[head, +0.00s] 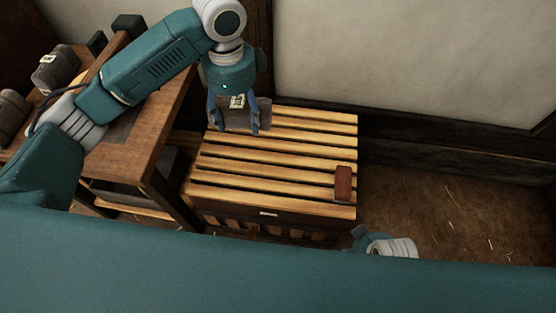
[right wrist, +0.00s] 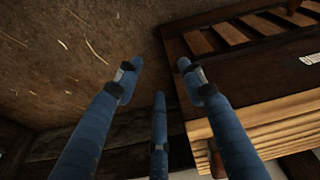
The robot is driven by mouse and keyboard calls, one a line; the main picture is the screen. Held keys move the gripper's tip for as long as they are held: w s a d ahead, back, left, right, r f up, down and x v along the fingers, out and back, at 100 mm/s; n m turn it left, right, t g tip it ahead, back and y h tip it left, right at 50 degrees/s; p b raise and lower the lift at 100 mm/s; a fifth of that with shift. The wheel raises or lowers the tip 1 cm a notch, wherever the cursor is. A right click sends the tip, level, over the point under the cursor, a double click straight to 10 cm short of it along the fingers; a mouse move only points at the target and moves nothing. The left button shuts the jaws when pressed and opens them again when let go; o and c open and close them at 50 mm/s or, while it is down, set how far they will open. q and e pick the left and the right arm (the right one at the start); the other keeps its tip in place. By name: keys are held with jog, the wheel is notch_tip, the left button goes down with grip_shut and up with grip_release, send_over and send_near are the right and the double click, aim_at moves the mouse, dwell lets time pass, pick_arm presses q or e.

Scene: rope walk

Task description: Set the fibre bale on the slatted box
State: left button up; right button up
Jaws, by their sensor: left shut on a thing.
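The slatted box (head: 280,178) stands on the floor in the middle of the head view, with pale wooden slats on top. My left gripper (head: 234,126) points down over the box's back left part. It is shut on the fibre bale (head: 262,112), a grey-brown block with a pale tag, partly hidden by the fingers. I cannot tell whether the bale touches the slats. My right gripper (right wrist: 158,75) has its fingers apart and nothing between them. In the right wrist view it is beside the slatted box (right wrist: 275,122).
A red-brown block (head: 343,183) lies on the box's right front slats. A wooden bench (head: 160,115) at the left holds dark rolls (head: 55,68). A wall is behind the box. The straw-strewn floor (head: 450,210) to the right is clear.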

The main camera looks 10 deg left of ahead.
pick_arm(q)
jog(key=shift+w+f, duration=0.1)
jog(key=shift+f, duration=0.55)
pick_arm(e)
jog(key=w+b+v, duration=0.1)
jog(key=b+v, duration=0.3)
jog(key=v, duration=0.6)
pick_arm(q)
jog(key=shift+m, duration=0.3)
notch_tip(320, 180, down, 15)
jog(key=shift+r, duration=0.15)
notch_tip(320, 180, down, 3)
jog(key=shift+b, duration=0.75)
notch_tip(320, 180, down, 2)
jog(key=shift+f, duration=0.1)
pick_arm(e)
jog(key=w+t, duration=0.1)
jog(key=w, duration=0.1)
jog(key=w+a+t, duration=0.1)
jog(key=w, duration=0.1)
jog(key=w+t, duration=0.1)
jog(key=shift+w+a+r+y, duration=0.2)
jog(key=shift+w+r+y, duration=0.1)
jog(key=shift+w, duration=0.1)
